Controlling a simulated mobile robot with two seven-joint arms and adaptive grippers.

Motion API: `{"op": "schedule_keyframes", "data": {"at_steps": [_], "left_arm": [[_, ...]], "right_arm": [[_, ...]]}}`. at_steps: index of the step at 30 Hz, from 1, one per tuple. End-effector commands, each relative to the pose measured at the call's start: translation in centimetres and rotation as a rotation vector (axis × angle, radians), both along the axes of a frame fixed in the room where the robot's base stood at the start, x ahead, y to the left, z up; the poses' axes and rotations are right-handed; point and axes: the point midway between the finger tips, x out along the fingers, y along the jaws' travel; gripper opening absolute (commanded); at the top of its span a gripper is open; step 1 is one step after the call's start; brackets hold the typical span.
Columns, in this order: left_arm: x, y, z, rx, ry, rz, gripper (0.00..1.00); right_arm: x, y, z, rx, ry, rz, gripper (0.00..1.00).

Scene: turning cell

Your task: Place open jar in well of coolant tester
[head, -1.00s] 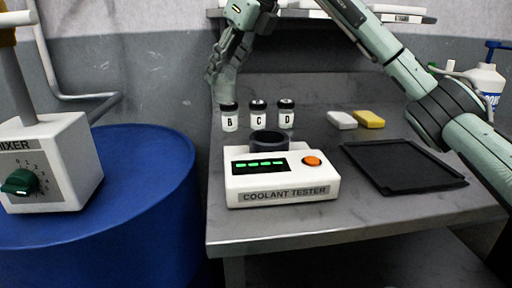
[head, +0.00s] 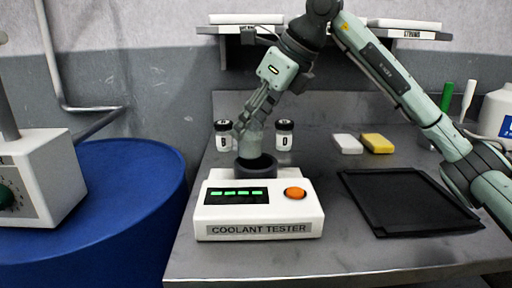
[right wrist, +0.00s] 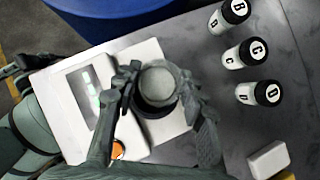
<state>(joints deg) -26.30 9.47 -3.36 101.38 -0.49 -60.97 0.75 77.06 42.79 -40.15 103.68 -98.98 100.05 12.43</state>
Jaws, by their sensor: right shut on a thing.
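The coolant tester (head: 258,228) is a white box with a green-lit display, an orange button and a dark round well (head: 258,172) at its back. My right gripper (head: 252,135) comes down from above, shut on a pale grey-green jar (head: 252,149). The jar is upright, with its lower end at the mouth of the well; I cannot tell whether it touches the bottom. In the right wrist view the jar (right wrist: 158,84) shows between the fingers, inside or just over the dark ring.
Small black-capped bottles stand behind the tester: B (head: 223,137), D (head: 284,136), and C (right wrist: 253,51), mostly hidden in the head view. A white block (head: 347,144), yellow block (head: 377,143) and black tray (head: 410,200) lie right. A mixer (head: 45,180) stands left on a blue drum (head: 130,200).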

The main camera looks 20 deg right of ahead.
Motion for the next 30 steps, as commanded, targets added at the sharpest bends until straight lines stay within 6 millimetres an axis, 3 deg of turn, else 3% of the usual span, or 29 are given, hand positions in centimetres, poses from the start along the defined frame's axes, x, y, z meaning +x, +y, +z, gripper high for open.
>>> {"op": "schedule_keyframes", "data": {"at_steps": [5, 13, 26, 27, 30], "left_arm": [[0.0, 0.1, 0.0, 0.001, -0.002, 0.000, 0.32], [-0.2, 0.2, -0.4, 0.001, -0.001, -0.001, 0.32], [-0.6, 0.2, -1.0, 0.005, 0.013, -0.003, 0.32], [-0.4, 0.2, -0.6, 0.004, 0.007, -0.003, 0.32], [0.2, 0.0, 0.0, 0.002, -0.008, -0.005, 0.32]], "right_arm": [[-0.9, -0.8, -1.0, -0.001, 0.002, 0.001, 0.17], [-0.9, -0.8, -4.5, 0.000, 0.001, 0.001, 0.17], [-0.9, -0.8, -5.0, 0.000, -0.001, 0.001, 0.17], [-0.9, -0.8, -4.9, 0.000, -0.001, 0.001, 0.43], [-0.9, -0.8, -4.9, 0.000, 0.000, 0.001, 0.56]]}}
